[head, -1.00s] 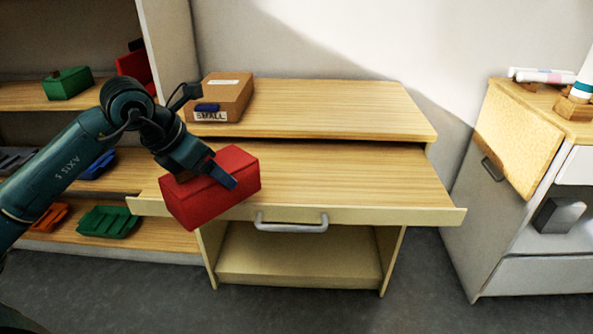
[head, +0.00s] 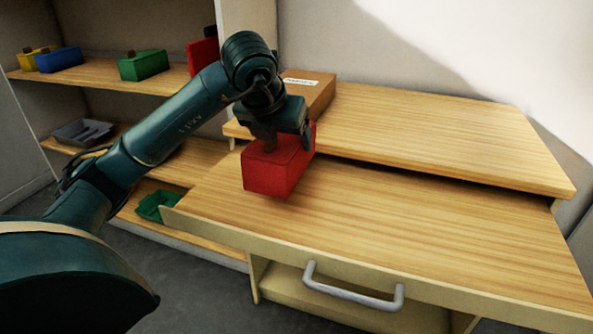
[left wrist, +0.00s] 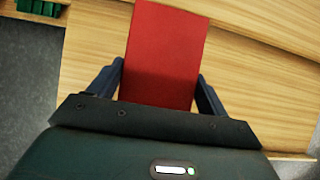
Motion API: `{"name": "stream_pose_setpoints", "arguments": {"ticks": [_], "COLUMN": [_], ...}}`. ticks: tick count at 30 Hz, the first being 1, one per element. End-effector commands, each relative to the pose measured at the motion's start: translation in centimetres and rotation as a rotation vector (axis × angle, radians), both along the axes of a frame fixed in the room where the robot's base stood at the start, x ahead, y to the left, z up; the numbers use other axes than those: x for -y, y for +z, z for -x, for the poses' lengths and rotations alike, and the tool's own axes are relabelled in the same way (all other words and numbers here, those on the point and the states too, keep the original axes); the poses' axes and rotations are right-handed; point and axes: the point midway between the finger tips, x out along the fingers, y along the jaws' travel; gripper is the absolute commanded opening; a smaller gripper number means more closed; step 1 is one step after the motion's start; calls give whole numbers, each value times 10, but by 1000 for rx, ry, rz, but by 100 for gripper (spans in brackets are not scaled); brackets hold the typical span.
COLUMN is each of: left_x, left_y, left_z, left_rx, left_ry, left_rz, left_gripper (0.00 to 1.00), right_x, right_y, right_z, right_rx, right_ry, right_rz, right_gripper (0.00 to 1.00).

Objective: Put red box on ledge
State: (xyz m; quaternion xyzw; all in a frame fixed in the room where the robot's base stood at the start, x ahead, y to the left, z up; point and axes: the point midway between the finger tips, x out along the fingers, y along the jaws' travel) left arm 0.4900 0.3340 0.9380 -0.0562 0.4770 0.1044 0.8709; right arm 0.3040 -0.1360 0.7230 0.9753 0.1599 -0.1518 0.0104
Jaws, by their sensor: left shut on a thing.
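The red box (head: 275,172) is in my left gripper (head: 281,140), above the lower wooden surface (head: 400,215) of the desk, close to its raised back ledge (head: 430,135). In the left wrist view the red box (left wrist: 165,55) sits between the two dark fingers of my left gripper (left wrist: 160,85), which is shut on it. The box's underside is hidden, so I cannot tell whether it touches the surface. My right gripper is not in view.
A cardboard box (head: 310,90) stands on the raised ledge's left end, partly behind my gripper. Shelves at left hold a green box (head: 143,65), a blue box (head: 60,60) and a grey tray (head: 83,132). The ledge's middle and right are clear. A drawer handle (head: 352,290) juts out in front.

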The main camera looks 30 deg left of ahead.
Motion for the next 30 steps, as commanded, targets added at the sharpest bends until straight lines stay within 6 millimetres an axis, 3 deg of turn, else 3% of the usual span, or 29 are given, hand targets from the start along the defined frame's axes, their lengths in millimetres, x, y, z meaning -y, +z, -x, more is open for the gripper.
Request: {"name": "stream_pose_setpoints", "arguments": {"ticks": [1,8,15,21,22,30], "left_x": [0,0,0,0,0,0], "left_y": [-11,-29,-61,-60,-61,-61], "left_z": [0,0,0,0,0,0], "left_rx": [-1,2,1,2,1,1], "left_ry": [0,-1,-1,-2,-1,-3], "left_rz": [0,0,0,1,0,0], "left_gripper": [41,41,41,41,80,99], "right_x": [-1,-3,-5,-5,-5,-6], "right_y": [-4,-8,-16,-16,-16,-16], "right_z": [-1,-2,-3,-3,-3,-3], "right_rx": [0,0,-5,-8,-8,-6], "right_ry": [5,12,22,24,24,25], "right_rz": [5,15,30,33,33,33], "right_gripper": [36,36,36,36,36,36]}}
